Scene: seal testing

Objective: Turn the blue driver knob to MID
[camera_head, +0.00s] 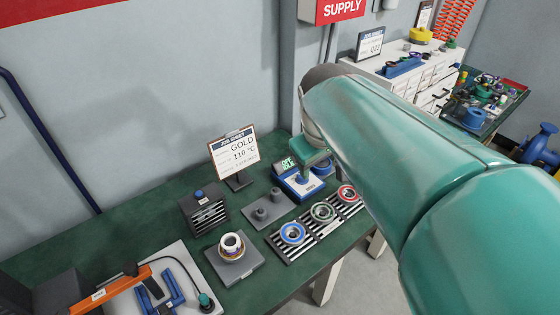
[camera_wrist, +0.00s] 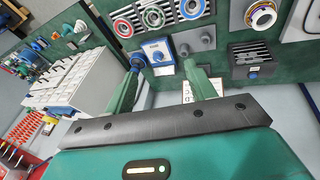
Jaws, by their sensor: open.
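A blue device (camera_head: 294,186) with a light panel and a small green-lit display (camera_head: 287,163) stands at the right back of the green bench. A blue knob (camera_head: 303,178) seems to stand on it, partly hidden by my gripper; its setting is not readable. In the wrist view the blue device (camera_wrist: 158,52) shows between and beyond my fingertips. My gripper (camera_wrist: 162,70) is open, one finger to each side of the device in that view, with nothing seen between them. In the head view my gripper (camera_head: 309,158) is over the device; contact cannot be told.
A round blue part (camera_head: 322,168) is right beside the device. A rack (camera_head: 330,230) with blue, green and red rings lies in front, a grey plate (camera_head: 268,211) with pegs to its left. A job sheet (camera_head: 234,151) reading GOLD 110 °C and a black vented box (camera_head: 204,212) stand left.

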